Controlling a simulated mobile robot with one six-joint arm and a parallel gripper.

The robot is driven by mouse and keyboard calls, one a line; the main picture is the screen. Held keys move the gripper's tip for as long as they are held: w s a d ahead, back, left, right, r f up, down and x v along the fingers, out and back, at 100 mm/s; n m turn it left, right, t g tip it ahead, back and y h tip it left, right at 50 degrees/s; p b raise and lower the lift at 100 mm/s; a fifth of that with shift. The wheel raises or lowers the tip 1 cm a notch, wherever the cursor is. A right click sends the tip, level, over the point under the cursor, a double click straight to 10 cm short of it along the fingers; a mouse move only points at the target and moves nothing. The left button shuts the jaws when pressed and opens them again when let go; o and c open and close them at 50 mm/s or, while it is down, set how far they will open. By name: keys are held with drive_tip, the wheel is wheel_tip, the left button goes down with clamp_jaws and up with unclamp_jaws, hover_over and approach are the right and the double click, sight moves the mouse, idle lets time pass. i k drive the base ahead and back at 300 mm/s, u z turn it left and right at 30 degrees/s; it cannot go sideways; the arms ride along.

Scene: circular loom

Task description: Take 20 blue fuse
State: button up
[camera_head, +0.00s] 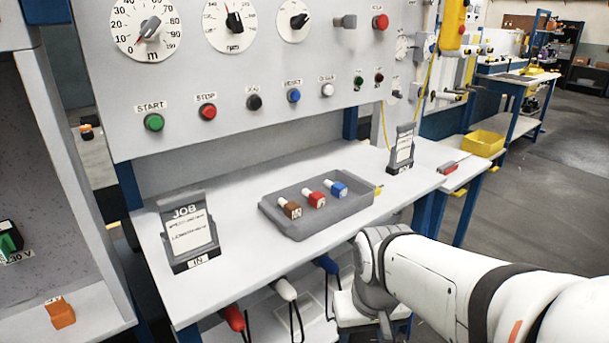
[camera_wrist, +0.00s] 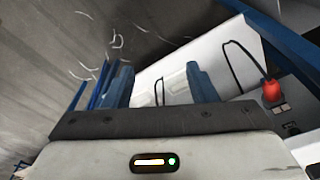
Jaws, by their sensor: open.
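The blue fuse (camera_head: 336,188), with a white end, lies at the right of a row of fuses in a grey tray (camera_head: 275,217) on the white shelf. A red fuse (camera_head: 315,199) and a brown fuse (camera_head: 291,209) lie to its left in the same tray. My gripper (camera_wrist: 160,85) shows in the wrist view with its two blue fingers apart and nothing visible between them. In the head view my arm is in front of and below the shelf, right of the tray; its fingers are not clear there. The fuses do not show in the wrist view.
A JOB card stand (camera_head: 188,233) is left of the tray and another card stand (camera_head: 402,150) is behind it to the right. The control panel (camera_head: 250,75) rises above the shelf. Red, white and blue handles hang below; the red one (camera_wrist: 271,91) shows in the wrist view.

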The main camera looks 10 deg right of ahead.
sight(339, 189)
drive_tip(key=u, duration=2.65)
drive_tip(key=k, duration=1.7)
drive_tip(key=z, duration=1.55)
drive_tip(key=i, duration=1)
drive_tip(key=z, duration=0.05)
